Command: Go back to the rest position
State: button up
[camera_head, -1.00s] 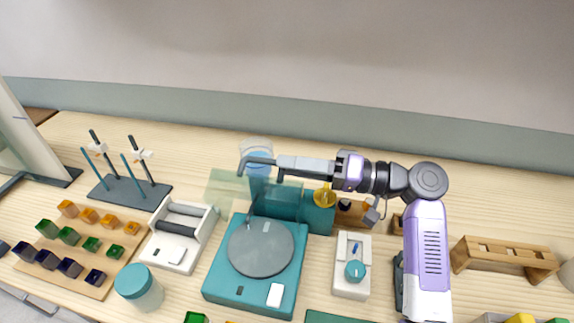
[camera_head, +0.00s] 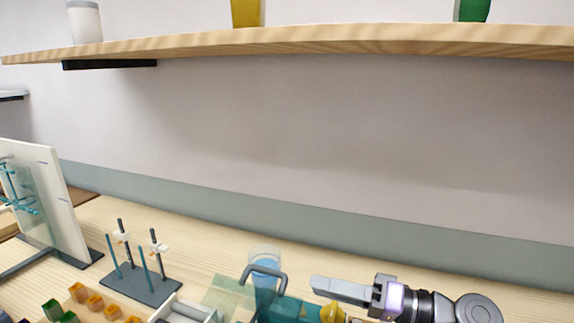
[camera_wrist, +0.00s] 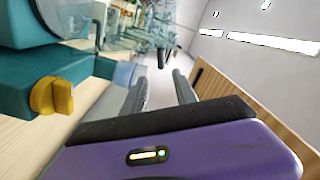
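My gripper (camera_head: 314,284) shows at the lower right of the head view, pointing left above the bench. In the wrist view its two fingers (camera_wrist: 160,92) stand apart with nothing between them, so it is open and empty. A dark bent handle (camera_head: 264,269) rises just left of the fingertips, with a small gap between them. The teal apparatus (camera_head: 297,311) with a yellow knob (camera_head: 331,312) lies below my gripper. In the wrist view the knob (camera_wrist: 52,97) is at the left, close to my gripper.
A beaker with blue content (camera_head: 265,262) stands behind the handle. A rod stand (camera_head: 140,286), coloured blocks (camera_head: 95,302) and a white panel (camera_head: 45,200) are at the left. A wooden shelf (camera_head: 300,40) with containers crosses the top. The wall behind is bare.

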jog(key=w+d+r+m+t+h, duration=0.1)
jog(key=w+d+m+t+h, duration=0.25)
jog(key=w+t, duration=0.2)
jog(key=s+d+f+m+t+h, duration=0.4)
jog(key=d+f+t+h, duration=0.1)
jog(key=d+f+h, duration=0.4)
jog(key=s+d+f+h, duration=0.1)
jog(key=s, duration=0.6)
jog(key=s+d+f+n+h, duration=0.1)
jog(key=s+h, duration=0.1)
jog(key=s, duration=0.5)
jog(key=s+d+f+t+h, duration=0.1)
jog(key=s+f+h, duration=0.1)
jog(key=s, duration=0.5)
jog(key=shift+s+d+f+n+h, duration=0.1)
jog(key=shift+s+d+n+h, duration=0.05)
jog(key=shift+d+n+h, duration=0.15)
jog(key=s+a+n+g, duration=0.1)
jog(key=s, duration=1)
jog(key=s+a+n+g+y, duration=0.1)
jog(key=s+a+n+g, duration=0.1)
jog(key=s, duration=0.8)
jog(key=shift+s+a, duration=0.25)
jog(key=shift+s, duration=0.1)
jog(key=shift+n, duration=0.25)
